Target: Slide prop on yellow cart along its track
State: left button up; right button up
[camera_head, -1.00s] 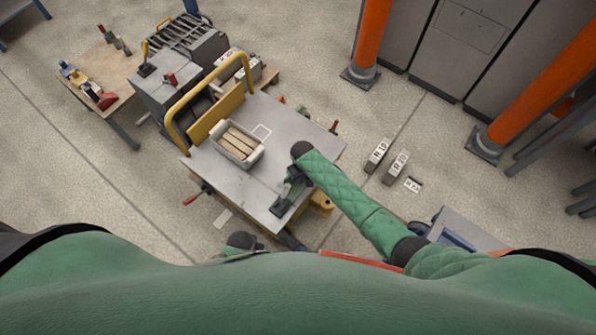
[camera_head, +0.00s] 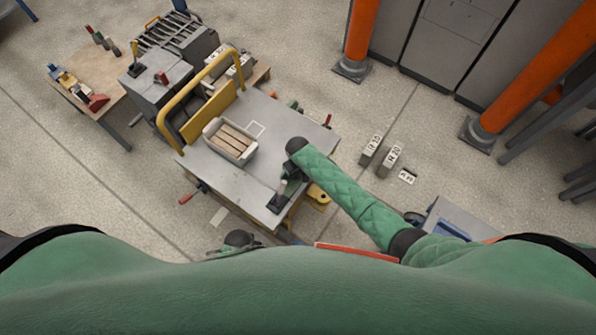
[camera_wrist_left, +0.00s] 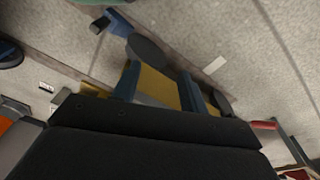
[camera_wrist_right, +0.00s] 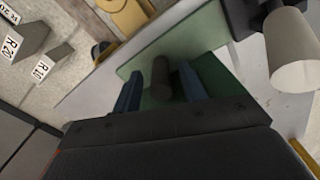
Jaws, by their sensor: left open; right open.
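The yellow cart has a grey top (camera_head: 215,180) and a yellow push handle (camera_head: 205,88). At its near right edge stands a dark fitting (camera_head: 277,203) with a pale cylinder. The right wrist view shows this pale cylinder (camera_wrist_right: 292,60) on a black bracket, right of the fingers. My right gripper (camera_head: 290,172) is over the cart's right edge, open. In its wrist view a dark round knob (camera_wrist_right: 163,80) on a green plate (camera_wrist_right: 205,80) lies between the fingers; contact cannot be told. My left gripper (camera_wrist_left: 160,88) is open and empty, low near the cart's near side.
A grey tray (camera_head: 213,150) of wooden blocks sits on the cart top. Grey weights (camera_head: 390,158) stand on the floor to the right. Orange posts (camera_head: 362,35) and cabinets are behind. A wooden table (camera_head: 98,68) and grey machine are at the left.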

jog(key=shift+r, duration=0.2)
notch_tip(320, 180, up, 6)
jog(key=shift+f+b, duration=0.1)
jog(key=shift+b, duration=0.45)
jog(key=shift+r, duration=0.75)
pick_arm(q)
jog(key=r, duration=0.1)
jog(key=w+r, duration=0.1)
jog(key=r, duration=0.2)
jog(key=shift+w+d+r, duration=0.15)
jog(key=shift+w+d, duration=0.1)
jog(key=shift+d, duration=0.15)
jog(key=shift+s, duration=0.15)
